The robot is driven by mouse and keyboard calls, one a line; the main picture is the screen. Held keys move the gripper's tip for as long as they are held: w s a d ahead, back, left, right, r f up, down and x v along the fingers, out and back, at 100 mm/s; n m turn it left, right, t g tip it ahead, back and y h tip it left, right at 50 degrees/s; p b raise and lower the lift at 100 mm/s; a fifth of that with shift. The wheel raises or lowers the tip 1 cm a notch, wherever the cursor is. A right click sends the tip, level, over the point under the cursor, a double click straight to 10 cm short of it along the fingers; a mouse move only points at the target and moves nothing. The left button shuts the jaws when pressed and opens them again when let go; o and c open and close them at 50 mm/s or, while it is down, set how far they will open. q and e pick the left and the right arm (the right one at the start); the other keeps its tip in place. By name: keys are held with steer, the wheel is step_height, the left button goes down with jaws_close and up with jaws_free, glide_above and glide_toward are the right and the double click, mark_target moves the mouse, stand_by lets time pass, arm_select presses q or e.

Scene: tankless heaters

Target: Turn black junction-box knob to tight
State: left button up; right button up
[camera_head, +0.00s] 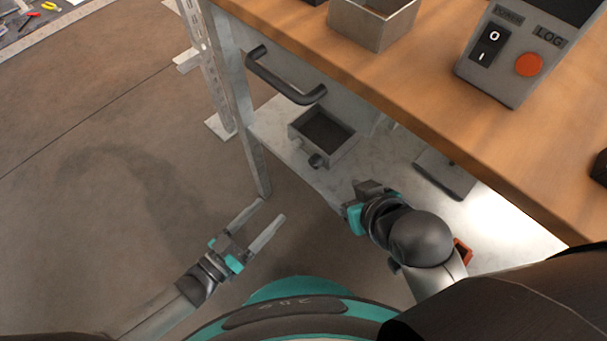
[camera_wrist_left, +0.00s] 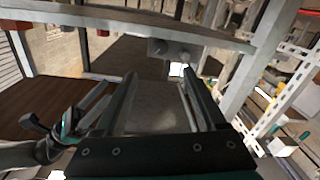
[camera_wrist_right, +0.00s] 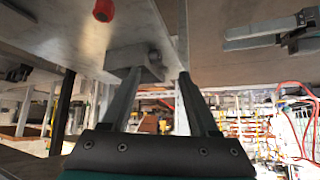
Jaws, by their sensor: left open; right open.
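A small grey junction box (camera_head: 345,155) with a dark open top stands on the pale lower shelf. Its dark knob (camera_head: 317,160) sticks out of the front left side. My right gripper (camera_head: 366,188) is right of and nearer than the knob, apart from it; its fingers are foreshortened there. In the right wrist view, the box (camera_wrist_right: 125,57) and what looks like its knob (camera_wrist_right: 155,58) lie ahead, between the open, empty fingers. My left gripper (camera_head: 266,218) is open and empty over the floor, left of and nearer than the box. The knob's marking is not readable.
The wooden worktop (camera_head: 440,110) overhangs the shelf, with a black drawer handle (camera_head: 285,82) and a metal leg (camera_head: 250,150). A flat grey piece (camera_head: 445,175) lies on the shelf. A control box (camera_head: 515,55) stands above. Floor (camera_head: 110,190) at left is clear.

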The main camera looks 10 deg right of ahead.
arm_select(q)
steer(key=b, duration=0.3)
glide_toward(313, 166)
steer(key=x, duration=0.4)
steer(key=shift+w+d, duration=0.1)
steer(key=shift+b+x, duration=0.5)
steer(key=shift+x, duration=0.7)
steer(key=shift+b+x, duration=0.3)
steer(key=shift+x, duration=0.6)
arm_select(e)
steer(key=w+a+r+t+y, duration=0.1)
steer(key=a+r+t+y, duration=0.2)
steer(key=a+t, duration=0.4)
steer(key=shift+r+m+t+y, duration=0.3)
steer(key=shift+m+t+y, duration=0.1)
steer(key=shift+t+y, duration=0.1)
arm_select(q)
jaws_close()
